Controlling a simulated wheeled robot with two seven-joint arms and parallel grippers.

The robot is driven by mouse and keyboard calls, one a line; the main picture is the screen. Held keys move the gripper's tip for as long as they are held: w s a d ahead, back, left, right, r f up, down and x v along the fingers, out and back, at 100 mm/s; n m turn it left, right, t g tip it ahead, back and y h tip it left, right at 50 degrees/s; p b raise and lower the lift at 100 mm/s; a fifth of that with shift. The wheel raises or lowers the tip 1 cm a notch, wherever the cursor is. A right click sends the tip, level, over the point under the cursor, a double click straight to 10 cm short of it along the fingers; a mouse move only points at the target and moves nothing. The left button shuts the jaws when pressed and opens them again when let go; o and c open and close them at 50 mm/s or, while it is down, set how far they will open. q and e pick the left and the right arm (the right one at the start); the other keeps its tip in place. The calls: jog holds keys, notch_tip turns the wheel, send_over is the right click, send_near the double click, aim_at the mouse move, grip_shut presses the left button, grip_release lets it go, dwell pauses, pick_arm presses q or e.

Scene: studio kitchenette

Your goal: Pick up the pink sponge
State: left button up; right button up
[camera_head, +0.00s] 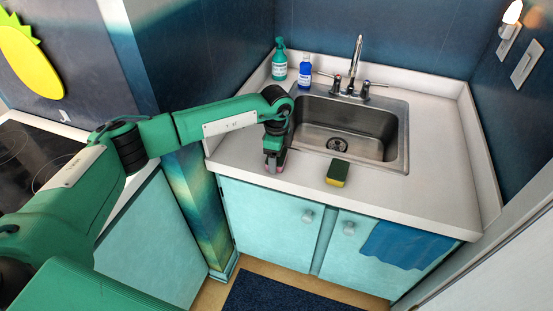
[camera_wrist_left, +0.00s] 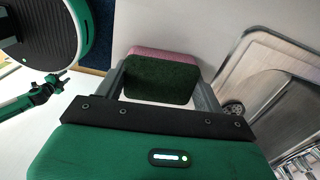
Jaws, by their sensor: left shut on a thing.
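The pink sponge (camera_wrist_left: 165,55), with a dark green scouring side, is between the two fingers of my left gripper in the left wrist view. My left gripper (camera_head: 275,160) is shut on it, pointing down at the counter left of the sink in the head view. There the gripper hides most of the sponge, and I cannot tell whether it touches the counter. My right gripper is not in view.
A yellow and green sponge (camera_head: 337,173) lies on the counter (camera_head: 410,199) before the sink (camera_head: 350,122). A green bottle (camera_head: 279,66) and a blue bottle (camera_head: 304,73) stand behind the arm. A blue towel (camera_head: 405,245) hangs on the cabinet front.

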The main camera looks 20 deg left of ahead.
pick_arm(q)
jog(key=shift+r, duration=0.15)
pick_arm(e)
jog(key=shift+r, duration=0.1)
pick_arm(q)
jog(key=shift+r, duration=0.25)
notch_tip(320, 180, up, 8)
jog(key=p, duration=0.6)
jog(key=shift+r, duration=0.6)
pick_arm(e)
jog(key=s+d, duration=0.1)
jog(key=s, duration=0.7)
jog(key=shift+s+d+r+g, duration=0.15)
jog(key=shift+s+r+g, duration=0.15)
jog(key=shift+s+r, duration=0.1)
pick_arm(q)
jog(key=shift+o, duration=0.5)
jog(key=shift+c, duration=0.3)
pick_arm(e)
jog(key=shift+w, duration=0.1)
